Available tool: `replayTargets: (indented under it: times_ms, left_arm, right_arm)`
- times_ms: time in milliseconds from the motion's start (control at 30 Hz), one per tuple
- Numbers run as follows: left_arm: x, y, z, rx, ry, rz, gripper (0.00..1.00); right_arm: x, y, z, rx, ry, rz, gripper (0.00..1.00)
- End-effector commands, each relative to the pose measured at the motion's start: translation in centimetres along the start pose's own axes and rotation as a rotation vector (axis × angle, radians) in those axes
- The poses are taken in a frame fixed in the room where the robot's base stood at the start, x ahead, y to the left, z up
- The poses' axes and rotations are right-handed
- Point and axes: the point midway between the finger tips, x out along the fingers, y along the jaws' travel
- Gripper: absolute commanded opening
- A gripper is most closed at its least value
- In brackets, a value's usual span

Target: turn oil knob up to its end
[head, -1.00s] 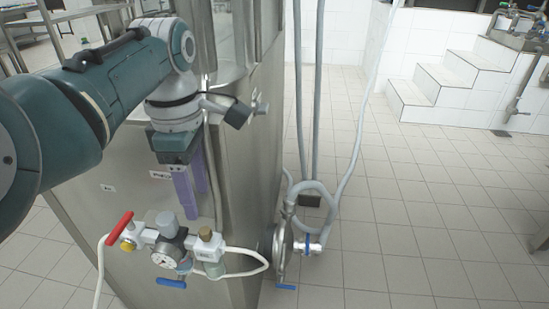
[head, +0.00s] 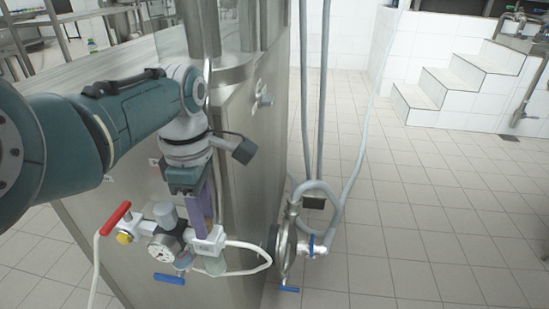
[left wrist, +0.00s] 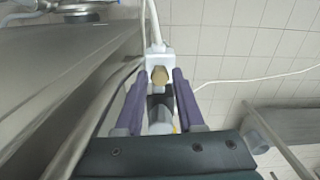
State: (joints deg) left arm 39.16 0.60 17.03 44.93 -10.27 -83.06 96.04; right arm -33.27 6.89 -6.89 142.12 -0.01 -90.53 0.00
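The air-service unit is mounted on the steel machine. It has a red lever (head: 116,218), a round gauge (head: 161,251), a grey knob (head: 166,214) and a white block (head: 207,245) at its right end. The brass oil knob (left wrist: 160,75) sits on the white block; in the head view my gripper hides it. My left gripper (head: 206,224) points down over this right end. In the left wrist view its two purple fingers are apart, one on each side of the knob, with gaps visible. My right gripper is not in view.
The steel machine wall (head: 245,190) stands right behind the unit. A white hose (head: 250,247) leaves the unit to the right. A valve with blue handles (head: 289,289) and grey hoses is right of the machine. Tiled floor on the right is clear.

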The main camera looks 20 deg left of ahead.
Motion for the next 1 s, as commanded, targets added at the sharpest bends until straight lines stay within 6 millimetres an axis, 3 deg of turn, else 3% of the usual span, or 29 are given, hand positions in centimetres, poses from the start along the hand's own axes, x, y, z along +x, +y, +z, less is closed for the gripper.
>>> replayTargets:
  times_ms: [67,300,767,1000]
  left_arm:
    - [0.0,0.0,0.0,0.0,0.0,0.0,0.27]
    - [0.0,-0.01,0.0,0.0,0.0,0.0,0.0]
    - [-0.03,-0.02,0.0,0.014,0.0,-0.001,0.0]
    - [-0.14,0.0,0.02,0.106,-0.001,-0.001,0.0]
  right_arm:
    - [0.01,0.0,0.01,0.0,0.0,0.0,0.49]
    - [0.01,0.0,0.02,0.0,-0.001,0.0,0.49]
    - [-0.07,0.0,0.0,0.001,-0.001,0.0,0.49]
    - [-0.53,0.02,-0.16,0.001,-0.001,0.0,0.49]
